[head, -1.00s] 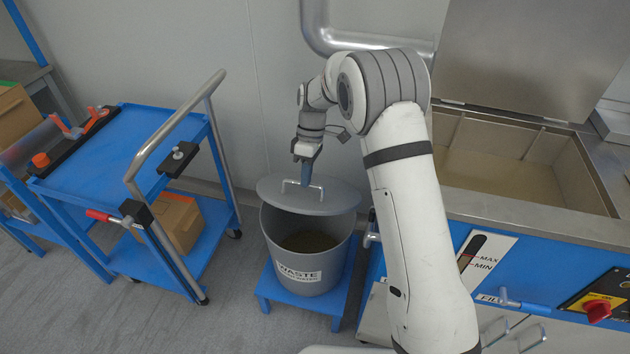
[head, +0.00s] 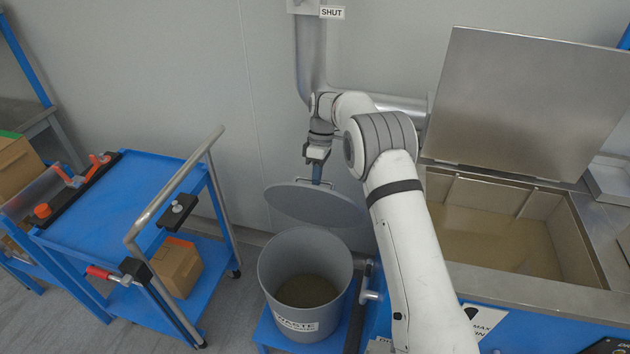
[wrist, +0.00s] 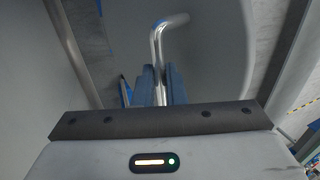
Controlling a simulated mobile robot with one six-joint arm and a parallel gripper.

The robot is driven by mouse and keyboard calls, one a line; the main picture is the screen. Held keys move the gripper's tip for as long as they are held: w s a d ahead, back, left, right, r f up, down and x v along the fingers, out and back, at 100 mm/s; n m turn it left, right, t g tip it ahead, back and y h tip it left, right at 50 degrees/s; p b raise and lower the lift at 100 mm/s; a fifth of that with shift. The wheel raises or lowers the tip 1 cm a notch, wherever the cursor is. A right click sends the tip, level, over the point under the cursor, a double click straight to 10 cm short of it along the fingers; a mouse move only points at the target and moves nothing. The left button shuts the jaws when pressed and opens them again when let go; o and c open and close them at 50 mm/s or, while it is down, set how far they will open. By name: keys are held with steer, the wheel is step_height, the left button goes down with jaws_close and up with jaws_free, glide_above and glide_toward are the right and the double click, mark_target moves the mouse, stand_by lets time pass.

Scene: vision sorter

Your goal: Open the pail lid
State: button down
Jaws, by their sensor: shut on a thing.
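The grey waste pail (head: 308,250) stands on a low blue stand. Its mouth is open and dark contents show inside. The round grey lid (head: 312,205) is in the air above and behind the pail, tilted and apart from the rim. My gripper (head: 317,178) is above the lid and shut on its bar handle. In the wrist view, the blue fingers (wrist: 160,85) close on the bent metal handle (wrist: 158,45), with the grey lid (wrist: 215,50) beyond it.
A blue trolley (head: 130,200) with a metal push bar stands to the left, with a cardboard box (head: 176,265) on its lower shelf. A steel tank (head: 500,230) with its cover raised stands at the right. A wall pipe (head: 312,60) runs close behind my gripper.

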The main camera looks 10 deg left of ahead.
steer(key=shift+d+f, duration=0.1)
steer(key=shift+f, duration=0.5)
steer(key=c, duration=1.9)
jaws_free()
steer(key=shift+c, duration=0.2)
steer(key=o, duration=0.3)
steer(key=shift+w+f, duration=0.15)
steer(key=shift+w, duration=0.2)
steer(key=shift+o, duration=0.7)
steer(key=shift+s+r, duration=0.1)
steer(key=shift+r, duration=0.1)
steer(key=shift+r, duration=0.1)
steer(key=v, duration=0.7)
steer(key=shift+r, duration=0.35)
